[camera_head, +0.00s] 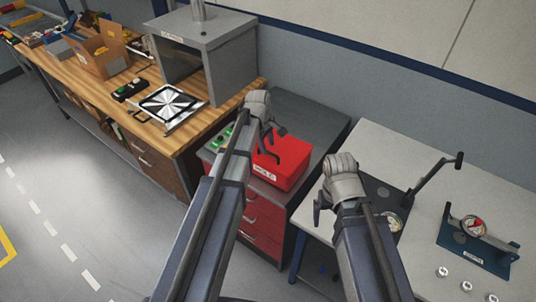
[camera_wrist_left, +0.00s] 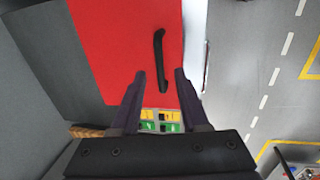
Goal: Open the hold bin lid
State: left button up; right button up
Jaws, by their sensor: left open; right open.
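The red hold bin (camera_head: 285,165) sits on a dark grey cabinet top, with a white label on its front. Its flat red lid (camera_wrist_left: 100,35) looks shut. A black bar handle (camera_wrist_left: 160,55) runs along the lid in the left wrist view. My left gripper (camera_head: 268,135) is over the bin; its open fingers (camera_wrist_left: 160,74) point at the handle, whose near end lies between the fingertips in that view. I cannot tell whether they touch it. My right gripper (camera_head: 328,203) is open and empty, to the right of the bin near the pale table.
Small green and yellow parts (camera_wrist_left: 160,120) lie beside the bin. The wooden bench (camera_head: 195,125) at left carries a grey box-shaped machine (camera_head: 228,60) and a cardboard box (camera_head: 98,52). The pale table (camera_head: 430,240) at right holds gauge fixtures (camera_head: 478,240). A wall stands behind the cabinet.

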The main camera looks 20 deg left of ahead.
pick_arm(q)
jog(key=shift+w+d+f+b, duration=0.15)
jog(key=shift+f+b, duration=0.3)
jog(key=shift+f, duration=0.25)
jog(key=shift+w+f+b, duration=0.1)
jog(key=shift+f+b, duration=0.3)
jog(key=shift+f, duration=0.3)
pick_arm(e)
notch_tip(320, 180, down, 3)
jog(key=shift+r, duration=0.15)
pick_arm(q)
grip_shut()
